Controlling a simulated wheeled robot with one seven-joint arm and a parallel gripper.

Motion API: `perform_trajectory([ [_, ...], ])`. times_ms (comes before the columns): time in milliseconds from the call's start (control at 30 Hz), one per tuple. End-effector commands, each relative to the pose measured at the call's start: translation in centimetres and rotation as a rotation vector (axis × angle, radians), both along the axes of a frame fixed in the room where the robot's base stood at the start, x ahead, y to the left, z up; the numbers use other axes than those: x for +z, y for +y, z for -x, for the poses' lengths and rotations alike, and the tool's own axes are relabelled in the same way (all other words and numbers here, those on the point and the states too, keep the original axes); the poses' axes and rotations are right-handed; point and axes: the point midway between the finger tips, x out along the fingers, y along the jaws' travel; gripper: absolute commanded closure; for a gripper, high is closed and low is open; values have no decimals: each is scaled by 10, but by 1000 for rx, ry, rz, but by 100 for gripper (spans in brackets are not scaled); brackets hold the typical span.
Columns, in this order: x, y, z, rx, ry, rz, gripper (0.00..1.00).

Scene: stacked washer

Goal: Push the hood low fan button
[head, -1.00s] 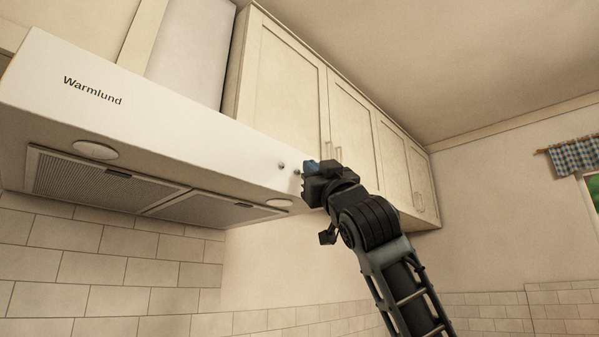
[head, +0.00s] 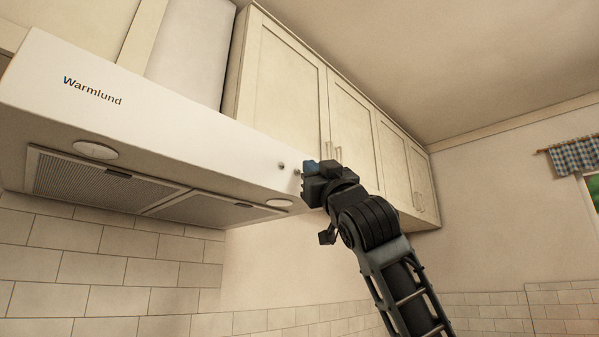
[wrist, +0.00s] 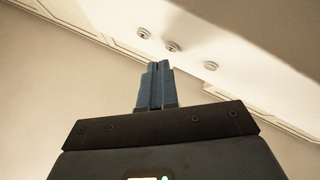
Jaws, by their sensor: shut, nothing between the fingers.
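The white range hood (head: 180,120) marked "Warmlund" fills the left of the head view. Small round metal buttons sit at the right end of its front face; one button (head: 281,166) shows clear of my gripper, and another (head: 296,172) is right beside the fingers. My gripper (head: 310,166) has blue fingers, shut and empty, at the hood's right end. In the wrist view three buttons show in a row: left (wrist: 144,33), middle (wrist: 172,46) and right (wrist: 210,66). The blue fingertips (wrist: 157,65) point up just below the middle button in the picture. I cannot tell whether they touch anything.
Cream wall cabinets (head: 285,75) with handles stand right behind my gripper and run to the right. The hood's underside has filters (head: 100,180) and round lamps (head: 95,150). The tiled wall (head: 60,265) below is bare, with open room in front.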

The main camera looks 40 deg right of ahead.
Motion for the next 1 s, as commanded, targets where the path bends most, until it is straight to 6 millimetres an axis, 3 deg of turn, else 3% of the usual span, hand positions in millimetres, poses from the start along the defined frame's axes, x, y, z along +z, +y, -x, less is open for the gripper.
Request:
perform_trajectory([
  [1000,0,0,-12,0,0,0,100],
])
